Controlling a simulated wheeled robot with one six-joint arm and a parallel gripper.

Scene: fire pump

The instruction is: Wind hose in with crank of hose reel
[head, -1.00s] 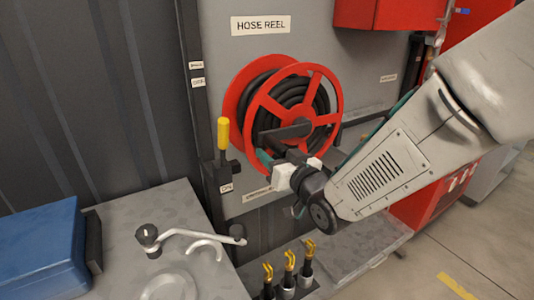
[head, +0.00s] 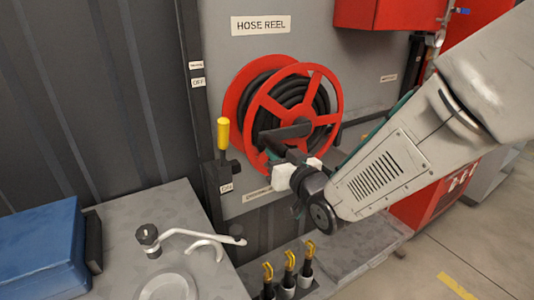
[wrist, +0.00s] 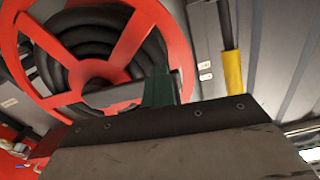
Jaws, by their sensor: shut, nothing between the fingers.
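The hose reel (head: 334,101) has red spoked rims with black hose (head: 318,103) wound between them, and it hangs on the grey panel. A dark crank bar (head: 288,132) crosses the front of the reel near its middle. In the wrist view the red rim (wrist: 173,40) fills the upper left, with the coiled hose (wrist: 75,40) behind it. My gripper (head: 272,153) is shut and empty, just below and in front of the crank bar. Its green fingers (wrist: 158,88) show in the wrist view close to the bar. I cannot tell whether they touch it.
A yellow-handled lever (head: 223,134) stands left of the reel; it also shows in the wrist view (wrist: 232,70). A grey bench (head: 120,235) with a blue box (head: 40,250) and a bent metal tool (head: 195,236) is at lower left. Yellow-topped fittings (head: 289,262) stand below the reel.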

